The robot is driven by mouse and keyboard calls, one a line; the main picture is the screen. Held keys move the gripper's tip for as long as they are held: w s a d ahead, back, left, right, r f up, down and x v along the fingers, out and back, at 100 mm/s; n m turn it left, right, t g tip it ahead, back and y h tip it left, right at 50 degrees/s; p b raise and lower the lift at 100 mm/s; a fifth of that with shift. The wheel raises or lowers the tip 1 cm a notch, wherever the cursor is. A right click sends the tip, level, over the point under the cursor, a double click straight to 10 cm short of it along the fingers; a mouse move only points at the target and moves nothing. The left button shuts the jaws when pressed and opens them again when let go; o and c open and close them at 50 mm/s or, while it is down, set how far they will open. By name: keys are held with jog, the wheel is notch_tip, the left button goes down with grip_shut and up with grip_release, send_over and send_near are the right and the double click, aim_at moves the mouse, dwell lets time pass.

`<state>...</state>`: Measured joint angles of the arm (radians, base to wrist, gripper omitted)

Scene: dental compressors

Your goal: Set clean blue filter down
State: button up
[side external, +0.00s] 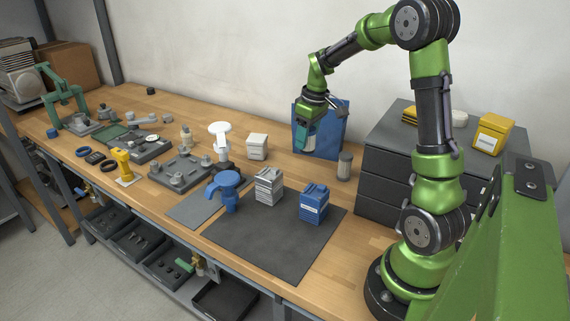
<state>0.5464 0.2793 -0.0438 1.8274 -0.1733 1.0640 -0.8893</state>
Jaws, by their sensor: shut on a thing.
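My gripper (303,144) hangs above the back of the workbench, in front of an upright blue panel or bin (332,133). It is shut on a small, pale bluish thing (306,130), mostly hidden by the fingers; I cannot tell if it is a filter or if its lower end touches anything. A blue block-shaped filter (313,204) with a pale label stands on the dark mat (262,244), apart from my gripper. A white, ribbed filter block (268,187) stands to its left on the mat.
A blue housing with a round top (225,190) stands left of the mat's blocks. A grey cylinder (344,166) and a white box (257,147) stand behind. A dark drawer cabinet (385,160) bounds the right. The mat's front part is clear.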

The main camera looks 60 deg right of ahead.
jog(key=r, duration=0.2)
jog(key=shift+a+r, duration=0.3)
jog(key=shift+a, duration=0.05)
jog(key=s+a+n+g+y, duration=0.1)
jog(key=s+a+n, duration=0.2)
jog(key=a+n, duration=0.7)
jog(key=s+a+n+g+y, duration=0.1)
jog(key=s+a+n, duration=0.2)
jog(key=a+n, duration=0.65)
jog(key=shift+m, duration=0.45)
jog(key=f, duration=0.3)
jog(key=a+f, duration=0.1)
jog(key=f, duration=0.3)
jog(key=a+f, duration=0.1)
jog(key=f, duration=0.2)
jog(key=shift+s+f, duration=0.2)
jog(key=shift+f, duration=2.15)
jog(key=shift+f, duration=0.2)
jog(key=o, duration=1)
jog(key=shift+o, duration=0.2)
